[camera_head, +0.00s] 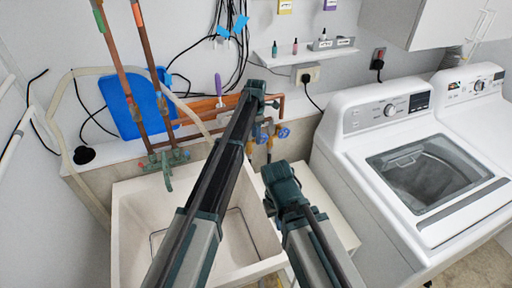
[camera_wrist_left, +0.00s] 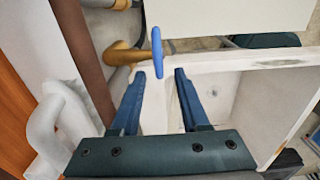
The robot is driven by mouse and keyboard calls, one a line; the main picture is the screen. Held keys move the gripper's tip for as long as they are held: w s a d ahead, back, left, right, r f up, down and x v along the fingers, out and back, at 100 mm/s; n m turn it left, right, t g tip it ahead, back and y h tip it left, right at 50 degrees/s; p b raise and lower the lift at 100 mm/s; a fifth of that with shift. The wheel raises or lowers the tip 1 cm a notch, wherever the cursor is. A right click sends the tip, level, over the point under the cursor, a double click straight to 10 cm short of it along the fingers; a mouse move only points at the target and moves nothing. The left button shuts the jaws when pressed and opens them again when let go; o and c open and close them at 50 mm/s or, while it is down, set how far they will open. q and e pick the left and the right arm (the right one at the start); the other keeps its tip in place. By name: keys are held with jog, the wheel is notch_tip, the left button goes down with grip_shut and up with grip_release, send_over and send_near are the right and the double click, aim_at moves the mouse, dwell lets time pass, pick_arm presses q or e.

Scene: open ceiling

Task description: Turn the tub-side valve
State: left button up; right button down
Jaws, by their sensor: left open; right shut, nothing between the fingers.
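Two blue-handled valves sit on brass fittings by the wall behind the tub (camera_head: 125,215): the tub-side valve (camera_head: 261,137) on the left and another (camera_head: 284,133) to its right. My left gripper (camera_head: 262,97) is above them, its fingertips hard to make out in the head view. In the left wrist view my left gripper (camera_wrist_left: 160,74) is open and empty. A blue handle (camera_wrist_left: 157,50) on a brass fitting (camera_wrist_left: 124,55) lies just beyond the fingertips, roughly in line with the gap. My right gripper (camera_head: 280,178) is shut and empty, lower and right, near the tub's right edge.
Copper pipes (camera_head: 205,107) run along the wall behind my left arm. A blue board (camera_head: 140,105) leans on the ledge at left. A white washer (camera_head: 375,150) stands at right. A small shelf (camera_head: 300,53) and cables are on the wall above.

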pick_arm(q)
jog(key=shift+f+b, duration=0.85)
jog(key=shift+f, duration=0.55)
pick_arm(e)
notch_tip(320, 180, down, 3)
jog(key=shift+r, duration=0.2)
pick_arm(q)
jog(key=shift+r, duration=0.1)
grip_shut()
